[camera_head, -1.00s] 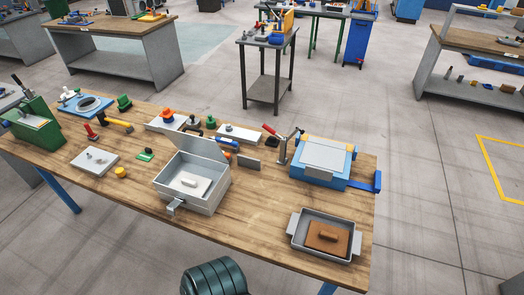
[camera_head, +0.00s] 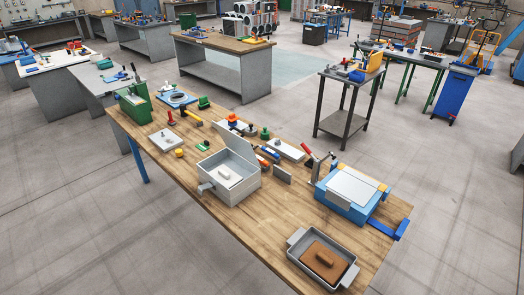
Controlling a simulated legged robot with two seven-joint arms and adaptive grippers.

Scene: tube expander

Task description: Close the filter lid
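A light grey metal box (camera_head: 233,188) stands near the middle of the wooden workbench. Its lid (camera_head: 236,144) is hinged at the back and stands open, tilted up. A pale block with a raised grip (camera_head: 226,173) lies inside the box. A latch or handle (camera_head: 205,187) sticks out at the box's front left. Which thing is called the filter is not labelled; this box has the only raised lid I see. Neither of my grippers is in view.
The workbench (camera_head: 262,227) also holds a grey tray with a brown block (camera_head: 321,258), a blue fixture (camera_head: 345,207), a toggle clamp (camera_head: 315,164), a green vise (camera_head: 137,103) and a flat grey plate (camera_head: 167,140). Bare wood lies in front of the box.

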